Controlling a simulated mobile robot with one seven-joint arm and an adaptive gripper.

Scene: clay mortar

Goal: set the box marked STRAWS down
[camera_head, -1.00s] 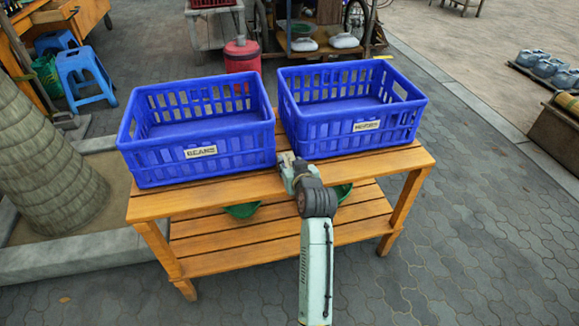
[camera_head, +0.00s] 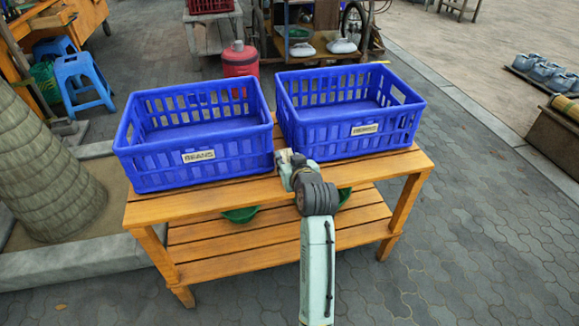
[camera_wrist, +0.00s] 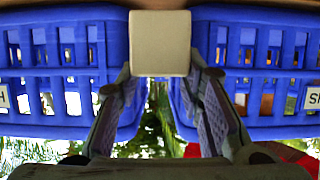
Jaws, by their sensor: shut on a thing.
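My gripper (camera_head: 286,163) is at the front of the two blue crates, near the gap between them and above the table's top. In the wrist view, my gripper (camera_wrist: 160,90) has its two fingers shut on a small plain beige box (camera_wrist: 160,45). No marking shows on the face of the box turned to the wrist camera, so I cannot read STRAWS on it. In the head view the box is mostly hidden by my gripper. I cannot tell whether the box touches the table.
A blue crate labelled BEANS (camera_head: 195,172) and a second blue crate (camera_head: 350,147), its label unclear, stand on a wooden table (camera_head: 235,190). Both look empty. The table has a lower slatted shelf (camera_head: 270,262). A strip of tabletop in front of the crates is clear.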

